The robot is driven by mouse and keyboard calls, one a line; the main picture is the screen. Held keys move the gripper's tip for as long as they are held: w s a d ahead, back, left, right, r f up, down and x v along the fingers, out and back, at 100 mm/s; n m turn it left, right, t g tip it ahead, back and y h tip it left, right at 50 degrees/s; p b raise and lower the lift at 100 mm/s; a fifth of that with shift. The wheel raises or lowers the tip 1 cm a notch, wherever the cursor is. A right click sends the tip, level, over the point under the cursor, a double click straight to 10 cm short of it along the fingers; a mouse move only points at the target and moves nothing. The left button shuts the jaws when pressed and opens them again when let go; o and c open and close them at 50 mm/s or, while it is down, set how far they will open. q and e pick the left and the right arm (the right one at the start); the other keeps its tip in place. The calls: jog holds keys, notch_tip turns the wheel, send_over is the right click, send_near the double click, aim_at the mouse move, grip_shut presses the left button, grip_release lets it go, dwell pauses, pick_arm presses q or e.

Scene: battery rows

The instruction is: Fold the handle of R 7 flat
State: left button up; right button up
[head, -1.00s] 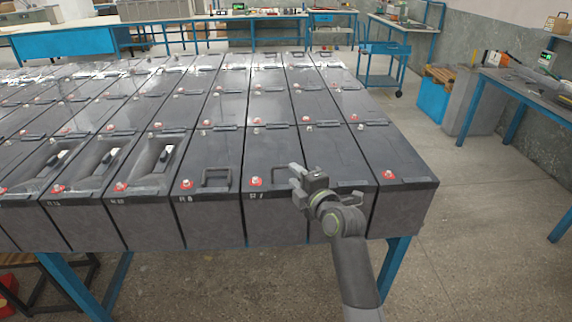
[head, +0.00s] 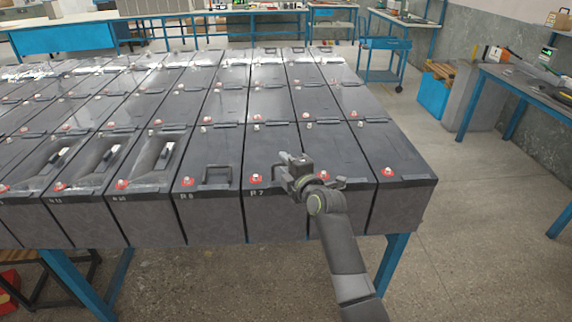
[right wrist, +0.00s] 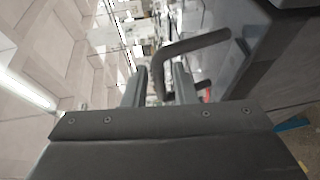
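Battery R 7 (head: 270,218) is a dark grey block in the front row, its label and a red-capped terminal at its front edge. In the right wrist view, a dark bent handle (right wrist: 192,45) stands out from a battery at the upper right. One leg of it runs between the two fingers (right wrist: 160,85), which are apart. Whether either finger touches it cannot be told. My left gripper is not in view.
Open floor (head: 480,230) lies right of the battery table.

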grip_shut()
jog(key=shift+w+r+g+p, duration=0.3)
jog(key=shift+g+p, duration=0.1)
jog(key=shift+p, duration=0.6)
jog(key=shift+w+r+m+g+h+p, duration=0.15)
jog(key=shift+w+m+g+h+p, duration=0.2)
jog(key=shift+g+p, duration=0.45)
jog(key=shift+w+f+m+g+h+p, duration=0.25)
jog(key=shift+w+m+g+p, duration=0.1)
jog(key=shift+w+g+p, duration=0.55)
jog(key=shift+w+f+m+g+p, duration=0.15)
jog(key=shift+w+f+g+p, duration=0.05)
jog(key=shift+g, duration=0.3)
jog(key=shift+w+f+m+g+p, duration=0.15)
jog(key=shift+g+p, duration=0.05)
jog(key=shift+g, duration=0.3)
